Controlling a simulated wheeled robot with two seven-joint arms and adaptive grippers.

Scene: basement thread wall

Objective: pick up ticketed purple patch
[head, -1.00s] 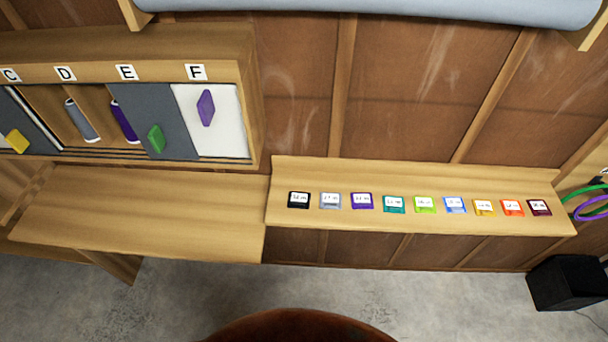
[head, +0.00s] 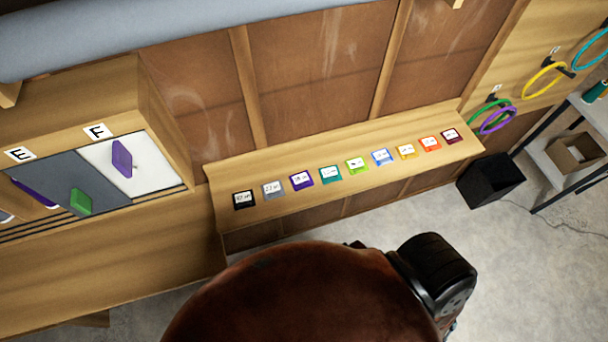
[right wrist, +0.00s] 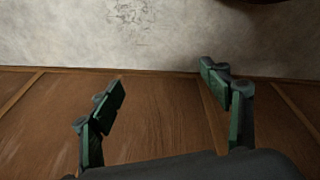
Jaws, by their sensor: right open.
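The purple patch (head: 301,180) bears a white ticket and lies on the wall shelf (head: 240,222), third from the left in a row of ticketed patches. A silver-grey patch (head: 273,190) is on its left and a teal one (head: 330,174) on its right. My right gripper (right wrist: 165,100) shows in the right wrist view, open and empty, with wooden wall panels and grey floor behind it. No patch shows in that view. My left gripper is in neither current view.
A cabinet with sliding doors marked E and F (head: 97,132) stands at the left above a wooden bench (head: 120,255). A black bin (head: 490,182) is on the floor beyond the shelf's right end. Coloured rings hang at the upper right, near a table with a cardboard box (head: 574,153).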

